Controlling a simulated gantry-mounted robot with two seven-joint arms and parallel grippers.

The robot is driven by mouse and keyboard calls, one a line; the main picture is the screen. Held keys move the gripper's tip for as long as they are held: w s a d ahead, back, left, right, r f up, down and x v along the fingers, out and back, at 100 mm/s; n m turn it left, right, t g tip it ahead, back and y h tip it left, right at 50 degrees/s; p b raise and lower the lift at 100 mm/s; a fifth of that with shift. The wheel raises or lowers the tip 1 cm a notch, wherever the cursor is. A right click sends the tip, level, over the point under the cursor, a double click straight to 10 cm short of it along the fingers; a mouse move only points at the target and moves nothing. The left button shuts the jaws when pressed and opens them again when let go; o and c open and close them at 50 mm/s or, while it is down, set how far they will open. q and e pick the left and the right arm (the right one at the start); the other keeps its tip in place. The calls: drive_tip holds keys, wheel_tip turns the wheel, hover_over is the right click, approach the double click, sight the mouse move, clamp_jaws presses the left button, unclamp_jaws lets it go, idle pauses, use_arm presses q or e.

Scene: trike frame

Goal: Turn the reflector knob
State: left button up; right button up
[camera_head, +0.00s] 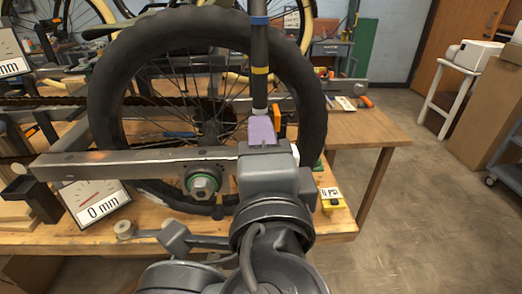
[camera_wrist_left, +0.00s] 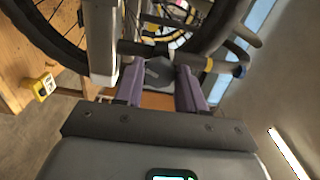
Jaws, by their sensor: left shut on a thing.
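My left gripper (camera_head: 262,131) is in front of the wheel, with its purple fingers just below the lower end of a dark post (camera_head: 260,50). In the left wrist view my left gripper (camera_wrist_left: 160,84) has its two purple fingers on either side of a dark knob (camera_wrist_left: 158,73), and it is shut on this knob, which appears to be the reflector knob. The fingers hide the knob in the head view. An orange reflector (camera_head: 278,116) shows just right of the fingers. How far the knob is turned cannot be seen. My right gripper is not in view.
The large black tyre (camera_head: 107,125) stands upright behind the gripper. A metal bar (camera_head: 130,163) with a green-ringed nut (camera_head: 203,184) runs left of it. A 0 mm gauge (camera_head: 95,201) and a yellow PSI gauge (camera_head: 332,199) are on the wooden bench (camera_head: 365,128). Open floor lies right.

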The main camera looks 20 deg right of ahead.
use_arm(q)
drive_tip(key=shift+n, duration=0.3)
drive_tip(key=o, duration=1.1)
drive_tip(key=shift+c, duration=0.2)
drive_tip(key=shift+s, duration=0.15)
